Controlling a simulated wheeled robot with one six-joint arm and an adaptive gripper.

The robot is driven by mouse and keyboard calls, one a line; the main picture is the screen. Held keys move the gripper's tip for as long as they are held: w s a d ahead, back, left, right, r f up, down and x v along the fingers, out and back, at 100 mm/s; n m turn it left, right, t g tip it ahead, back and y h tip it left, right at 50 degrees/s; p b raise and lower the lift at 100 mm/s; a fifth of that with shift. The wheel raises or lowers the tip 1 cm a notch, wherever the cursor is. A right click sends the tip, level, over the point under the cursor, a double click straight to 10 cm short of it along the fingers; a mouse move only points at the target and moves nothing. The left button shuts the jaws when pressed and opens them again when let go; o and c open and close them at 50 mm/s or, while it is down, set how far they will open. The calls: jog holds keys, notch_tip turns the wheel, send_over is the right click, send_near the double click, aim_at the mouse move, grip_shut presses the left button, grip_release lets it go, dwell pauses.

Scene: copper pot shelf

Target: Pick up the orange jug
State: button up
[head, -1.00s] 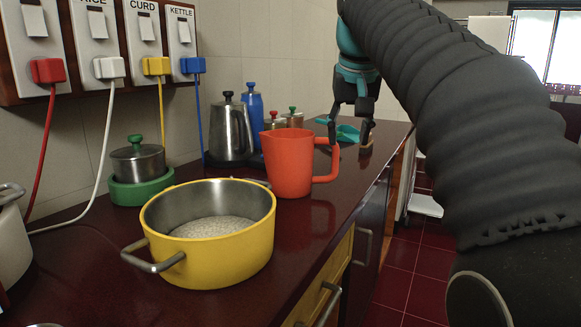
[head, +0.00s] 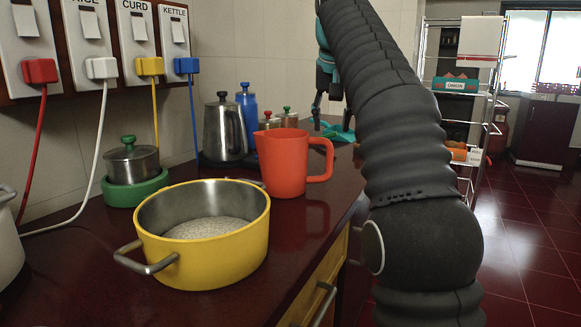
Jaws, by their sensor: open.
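The orange jug (head: 283,165) stands upright on the dark red counter, behind and to the right of the yellow pot. Its handle points right. My gripper (head: 328,122) is up behind the jug and to its right, with its fingers pointing down. It is open and appears apart from the jug. My arm hides part of the gripper and the counter's right edge.
A yellow pot (head: 228,255) with pale contents stands in front of the jug. A steel kettle (head: 222,130), a blue bottle (head: 248,112) and small lidded pots are behind. A teal cloth (head: 338,134) lies beyond. A green-based pot (head: 133,180) is left, below corded wall switches. A wire rack (head: 480,110) stands right.

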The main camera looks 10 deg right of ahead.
aim_at(330, 158)
jog(key=x, duration=0.6)
jog(key=shift+f, duration=0.15)
jog(key=shift+b+x, duration=0.55)
jog(key=shift+x, duration=2.1)
jog(key=shift+c, duration=0.3)
grip_shut()
